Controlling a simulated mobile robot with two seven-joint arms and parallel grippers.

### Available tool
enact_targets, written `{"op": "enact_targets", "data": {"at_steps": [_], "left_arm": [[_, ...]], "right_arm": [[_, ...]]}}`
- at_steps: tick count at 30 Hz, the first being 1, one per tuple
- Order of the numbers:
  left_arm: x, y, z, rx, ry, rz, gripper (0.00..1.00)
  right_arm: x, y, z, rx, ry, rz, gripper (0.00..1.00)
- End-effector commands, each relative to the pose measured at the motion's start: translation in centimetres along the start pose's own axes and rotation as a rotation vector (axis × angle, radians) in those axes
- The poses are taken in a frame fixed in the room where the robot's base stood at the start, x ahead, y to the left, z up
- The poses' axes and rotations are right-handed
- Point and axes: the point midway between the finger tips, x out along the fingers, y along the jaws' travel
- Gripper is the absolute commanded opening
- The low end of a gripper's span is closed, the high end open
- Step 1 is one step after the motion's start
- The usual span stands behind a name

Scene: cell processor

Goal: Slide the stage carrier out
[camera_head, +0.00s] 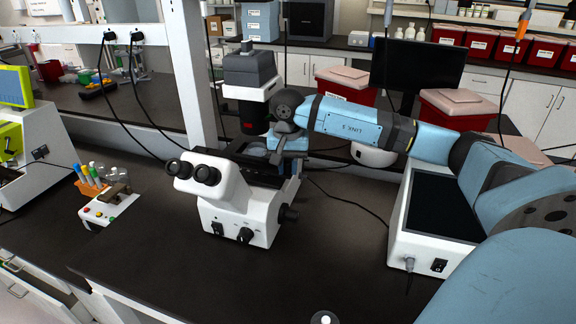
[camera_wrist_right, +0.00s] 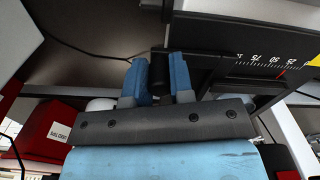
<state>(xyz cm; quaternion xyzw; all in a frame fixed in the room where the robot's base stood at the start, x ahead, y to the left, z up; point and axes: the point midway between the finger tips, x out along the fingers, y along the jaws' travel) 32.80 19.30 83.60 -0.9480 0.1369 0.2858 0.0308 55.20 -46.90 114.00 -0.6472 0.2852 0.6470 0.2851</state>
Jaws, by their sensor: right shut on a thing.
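A white microscope (camera_head: 238,195) stands on the dark bench, with its black stage (camera_head: 240,152) behind the eyepieces. My right arm reaches in from the right, and my right gripper (camera_head: 283,145) is at the right side of the stage. In the right wrist view, the blue fingers of this gripper (camera_wrist_right: 159,82) are closed around a short dark post (camera_wrist_right: 159,64). The post is beside the black stage carrier (camera_wrist_right: 232,72), whose edge bears a white scale with a red mark. The join between post and carrier is hidden. My left gripper is not in view.
A white device with a dark top (camera_head: 437,205) stands right of the microscope. A tube rack (camera_head: 91,187) and a small control box (camera_head: 108,208) are at left. Red bins (camera_head: 347,90) and a monitor (camera_head: 415,66) stand behind. The bench in front of the microscope is clear.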

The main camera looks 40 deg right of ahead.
Motion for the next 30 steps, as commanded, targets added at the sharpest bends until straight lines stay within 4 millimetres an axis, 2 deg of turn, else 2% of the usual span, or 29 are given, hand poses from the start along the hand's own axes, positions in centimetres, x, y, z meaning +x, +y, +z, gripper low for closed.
{"op": "enact_targets", "data": {"at_steps": [5,21,25,30], "left_arm": [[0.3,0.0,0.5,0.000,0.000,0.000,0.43],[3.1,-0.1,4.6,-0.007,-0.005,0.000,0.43],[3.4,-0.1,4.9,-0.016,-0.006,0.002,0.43],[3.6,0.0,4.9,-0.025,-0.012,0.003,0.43]], "right_arm": [[0.2,1.1,0.1,0.002,0.002,0.002,0.00],[0.5,11.2,2.7,0.005,0.003,0.004,0.00],[0.3,12.8,3.1,0.005,0.004,0.004,0.00],[0.0,13.7,3.5,0.003,0.004,0.002,0.00]]}}
